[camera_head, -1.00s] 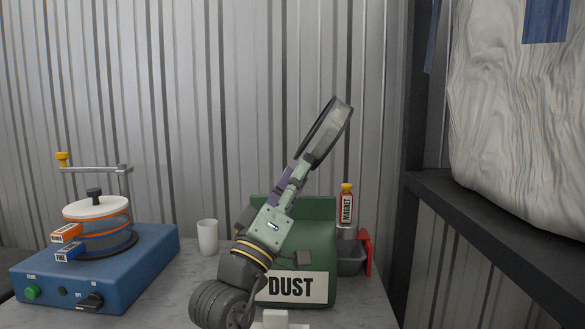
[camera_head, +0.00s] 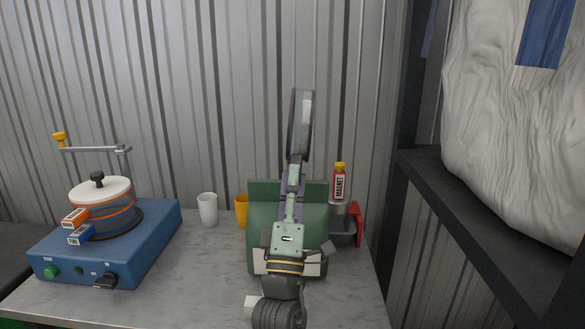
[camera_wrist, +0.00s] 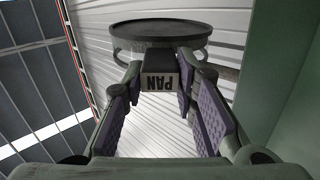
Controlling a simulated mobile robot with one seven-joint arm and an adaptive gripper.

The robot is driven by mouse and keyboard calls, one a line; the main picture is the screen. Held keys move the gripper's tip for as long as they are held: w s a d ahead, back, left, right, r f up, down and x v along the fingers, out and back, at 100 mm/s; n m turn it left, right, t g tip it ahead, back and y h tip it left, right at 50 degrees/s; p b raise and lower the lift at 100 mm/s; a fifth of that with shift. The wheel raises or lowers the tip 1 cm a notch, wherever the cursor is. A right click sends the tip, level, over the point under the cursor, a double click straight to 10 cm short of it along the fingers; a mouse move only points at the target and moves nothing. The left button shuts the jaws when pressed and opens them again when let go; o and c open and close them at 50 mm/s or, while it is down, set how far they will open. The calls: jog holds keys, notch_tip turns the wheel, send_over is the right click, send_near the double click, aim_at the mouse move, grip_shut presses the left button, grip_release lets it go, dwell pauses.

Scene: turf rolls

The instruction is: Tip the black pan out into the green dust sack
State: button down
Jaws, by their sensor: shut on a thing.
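The black pan (camera_head: 300,125) is held up on edge above the green dust sack, its round body seen nearly side-on in the head view. In the wrist view the pan (camera_wrist: 160,32) shows its dark disc and rim, with a handle block labelled PAN between the fingers. My gripper (camera_wrist: 163,85) is shut on that handle; it also shows in the head view (camera_head: 294,182). The green dust sack (camera_head: 262,215) stands on the bench behind my arm, which hides its middle and most of its label. The pan's contents cannot be seen.
A blue sieve shaker (camera_head: 110,240) with stacked sieves stands at the left. A white cup (camera_head: 208,210) and a yellow cup (camera_head: 241,211) stand left of the sack. A red magnet bottle (camera_head: 339,184) and a grey, red-handled container (camera_head: 343,222) are at its right. A dark shelf frame (camera_head: 440,185) rises further right.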

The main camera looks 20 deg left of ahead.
jog(key=shift+d+r+n+y+p, duration=0.1)
jog(key=shift+r+n+y+p, duration=0.2)
jog(key=shift+y+p, duration=0.1)
jog(key=shift+d+f+n+g+y+p, duration=0.15)
jog(key=shift+n+g+y+p, duration=0.1)
jog(key=shift+n+y, duration=0.35)
jog(key=shift+f+n+g+y+p, duration=0.1)
jog(key=shift+n+g+y+p, duration=0.15)
jog(key=shift+n+y, duration=0.35)
jog(key=shift+n, duration=0.4)
jog(key=shift+d+f+n+g+y, duration=0.15)
jog(key=shift+n+g+y, duration=0.55)
jog(key=shift+n+y, duration=0.75)
jog(key=shift+f+n+y+b, duration=0.15)
jog(key=shift+n+y+b, duration=0.1)
jog(key=shift+b, duration=0.3)
jog(key=shift+n+g+y+b, duration=0.3)
jog(key=shift+n+y+b, duration=0.1)
jog(key=shift+b, duration=0.5)
jog(key=n+g+y+b, duration=0.1)
jog(key=n+b, duration=0.1)
jog(key=b, duration=0.1)
jog(key=shift+f, duration=0.15)
jog(key=shift+n+g+y+b, duration=0.8)
jog(key=shift+n+y+b, duration=0.3)
jog(key=shift+n+b, duration=0.1)
jog(key=shift+w, duration=0.15)
